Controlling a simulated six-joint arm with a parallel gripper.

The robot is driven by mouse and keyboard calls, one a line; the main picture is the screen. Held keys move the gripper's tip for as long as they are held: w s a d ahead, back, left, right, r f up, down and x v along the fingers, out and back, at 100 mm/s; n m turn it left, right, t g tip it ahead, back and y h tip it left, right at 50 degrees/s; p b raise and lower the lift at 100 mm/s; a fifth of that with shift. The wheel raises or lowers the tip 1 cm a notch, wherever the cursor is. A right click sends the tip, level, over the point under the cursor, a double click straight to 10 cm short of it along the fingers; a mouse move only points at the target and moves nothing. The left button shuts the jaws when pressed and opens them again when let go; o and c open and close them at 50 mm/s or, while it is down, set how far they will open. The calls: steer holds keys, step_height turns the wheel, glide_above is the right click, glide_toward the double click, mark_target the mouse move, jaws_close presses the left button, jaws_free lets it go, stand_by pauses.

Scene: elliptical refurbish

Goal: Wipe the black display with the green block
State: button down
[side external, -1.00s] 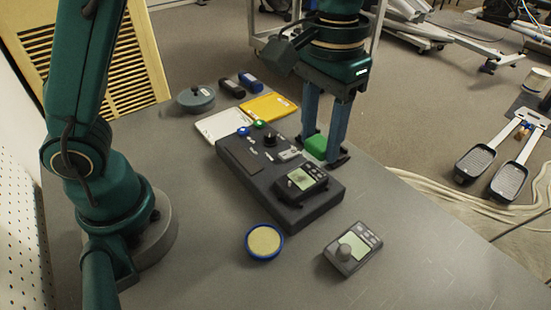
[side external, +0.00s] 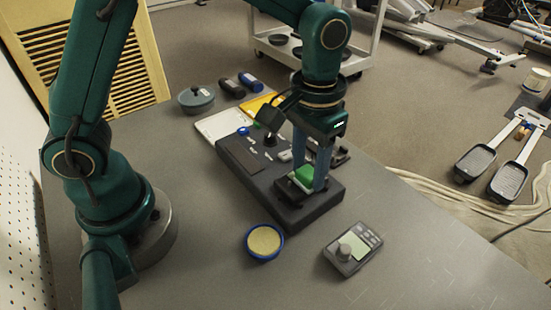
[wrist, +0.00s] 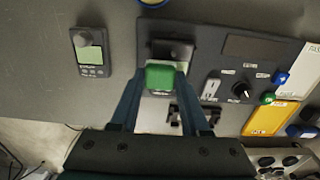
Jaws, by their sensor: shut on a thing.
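My gripper (side external: 312,188) is shut on the green block (side external: 304,174), which also shows between the fingertips in the wrist view (wrist: 160,77). The block is over the black display unit on the dark console (side external: 235,168) and covers part of it. In the wrist view, the dark part of the black display (wrist: 178,50) shows beyond the block, and a pale strip of screen shows beside it. I cannot tell whether the block touches the screen or is just above it.
A grey handheld meter (side external: 352,250) and a blue-rimmed round dish with a yellow inside (side external: 264,241) stand in front of the console. A knob (wrist: 242,90) and switches sit farther along it. A white card (side external: 218,124) and yellow booklet lie behind.

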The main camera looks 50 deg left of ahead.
steer(key=shift+a, duration=2.3)
steer(key=shift+d, duration=3.2)
steer(key=shift+a+r, duration=0.15)
steer(key=shift+r, duration=3.9)
